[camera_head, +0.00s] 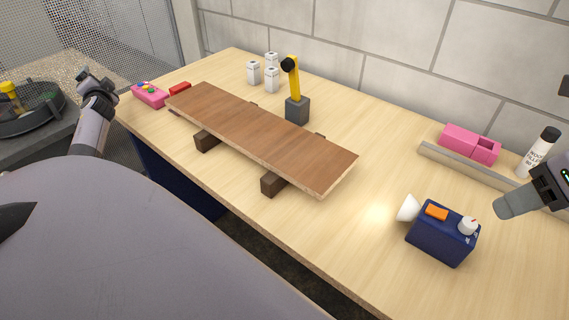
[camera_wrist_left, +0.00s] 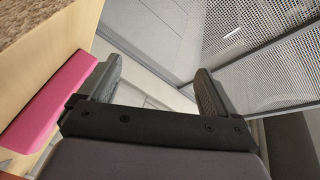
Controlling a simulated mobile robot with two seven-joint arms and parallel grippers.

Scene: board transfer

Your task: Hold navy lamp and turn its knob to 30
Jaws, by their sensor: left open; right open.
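The navy lamp (camera_head: 440,243) is a box on the right part of the table near its front edge. It has a white cone (camera_head: 407,208) on its left side, an orange block (camera_head: 437,212) on top and a white knob (camera_head: 467,226) with a red mark; the knob's setting is too small to read. My right gripper (camera_head: 510,204) is open, up and to the right of the lamp, apart from it and partly cut off by the picture edge. My left gripper (camera_head: 92,82) is open and empty at the far left, also in the left wrist view (camera_wrist_left: 158,85).
A brown board (camera_head: 262,137) lies on dark blocks (camera_head: 272,184) mid-table. Behind it are a yellow-armed stand (camera_head: 297,109) and white canisters (camera_head: 253,73). A grey rail (camera_head: 465,166), pink block (camera_head: 460,140) and white bottle (camera_head: 538,152) are at right. Clear table lies between board and lamp.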

